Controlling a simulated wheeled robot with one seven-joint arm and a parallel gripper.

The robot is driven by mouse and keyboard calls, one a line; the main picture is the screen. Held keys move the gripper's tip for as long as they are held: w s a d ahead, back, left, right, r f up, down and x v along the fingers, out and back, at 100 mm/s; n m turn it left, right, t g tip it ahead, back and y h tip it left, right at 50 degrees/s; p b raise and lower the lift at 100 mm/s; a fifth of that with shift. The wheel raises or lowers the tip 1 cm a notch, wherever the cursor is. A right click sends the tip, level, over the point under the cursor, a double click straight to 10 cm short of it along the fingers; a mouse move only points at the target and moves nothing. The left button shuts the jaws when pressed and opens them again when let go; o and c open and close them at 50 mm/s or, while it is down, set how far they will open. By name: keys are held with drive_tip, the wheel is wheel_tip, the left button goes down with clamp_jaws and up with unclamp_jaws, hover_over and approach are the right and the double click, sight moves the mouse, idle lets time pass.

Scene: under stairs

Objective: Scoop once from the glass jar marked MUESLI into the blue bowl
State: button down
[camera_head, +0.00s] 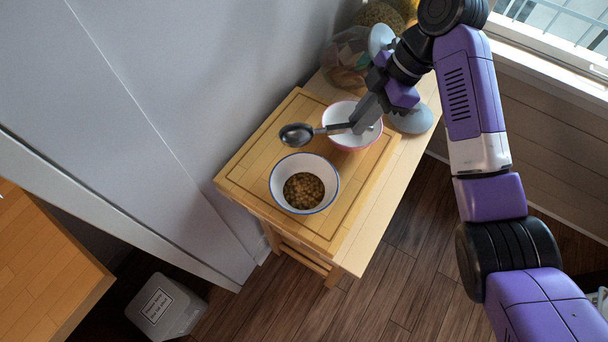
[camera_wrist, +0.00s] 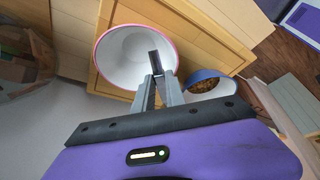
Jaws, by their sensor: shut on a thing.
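My gripper (camera_head: 362,118) is shut on the handle of a metal spoon (camera_head: 296,135), above the pink-rimmed bowl. The spoon points left, its dark, shiny head just beyond the blue bowl's far rim; I see no food in it. In the wrist view the fingers (camera_wrist: 158,86) hold its dark handle end. The blue bowl (camera_head: 329,199) is white inside with a blue rim and holds brown, grainy food; its blue outside shows in the wrist view (camera_wrist: 224,87). No jar with a readable MUESLI mark is in view.
A white, pink-rimmed bowl (camera_head: 345,109) stands behind the blue bowl and looks empty. Both are on a wooden board (camera_head: 243,172) on a small table. A clear bag or container (camera_head: 346,60) with brown contents stands at the back by the wall. The board's left part is bare.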

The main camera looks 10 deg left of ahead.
drive_tip(key=shift+w+a+f, duration=0.1)
drive_tip(key=shift+w, duration=0.05)
wheel_tip(320, 180, up, 4)
drive_tip(key=p, duration=0.3)
drive_tip(key=shift+p, duration=0.4)
